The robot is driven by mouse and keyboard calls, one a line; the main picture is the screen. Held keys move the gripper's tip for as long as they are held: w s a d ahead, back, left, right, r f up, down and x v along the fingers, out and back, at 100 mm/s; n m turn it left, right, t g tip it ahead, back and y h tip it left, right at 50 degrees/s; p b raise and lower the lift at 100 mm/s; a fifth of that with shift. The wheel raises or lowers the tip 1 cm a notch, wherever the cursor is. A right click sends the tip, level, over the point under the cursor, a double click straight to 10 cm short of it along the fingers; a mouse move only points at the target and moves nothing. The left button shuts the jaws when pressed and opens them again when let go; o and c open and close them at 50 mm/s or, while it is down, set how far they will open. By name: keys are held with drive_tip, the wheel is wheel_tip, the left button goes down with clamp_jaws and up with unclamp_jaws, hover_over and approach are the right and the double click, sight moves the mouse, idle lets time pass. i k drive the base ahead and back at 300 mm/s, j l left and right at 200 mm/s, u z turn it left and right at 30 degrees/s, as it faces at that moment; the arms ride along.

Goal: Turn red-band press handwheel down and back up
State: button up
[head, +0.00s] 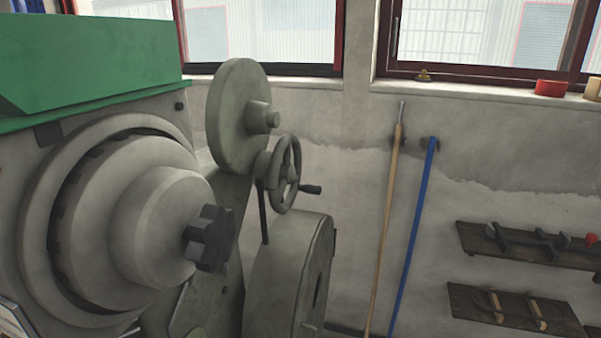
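A grey spoked handwheel (297,164) with a dark side handle (311,189) is in the middle of the head view, seen nearly edge-on. It is mounted on a grey machine with a large round disc (230,118) above it and a rounded housing (285,290) below. No red band shows on this machine, and I cannot tell whether it is the red-band press. My gripper is not in view, so its place relative to the handwheel does not show.
A large grey machine with a green top (95,60) and a black star knob (208,238) fills the left. A wooden pole (387,225) and a blue pole (413,235) lean on the wall. Tool racks (470,240) hang at right. A red round object (550,88) sits on the sill.

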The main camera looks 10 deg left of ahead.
sight(280, 175)
drive_tip(key=i+l, duration=0.35)
drive_tip(key=i+l+z, duration=0.1)
drive_tip(key=i+l, duration=0.25)
drive_tip(key=i, duration=0.2)
drive_tip(key=j, duration=0.7)
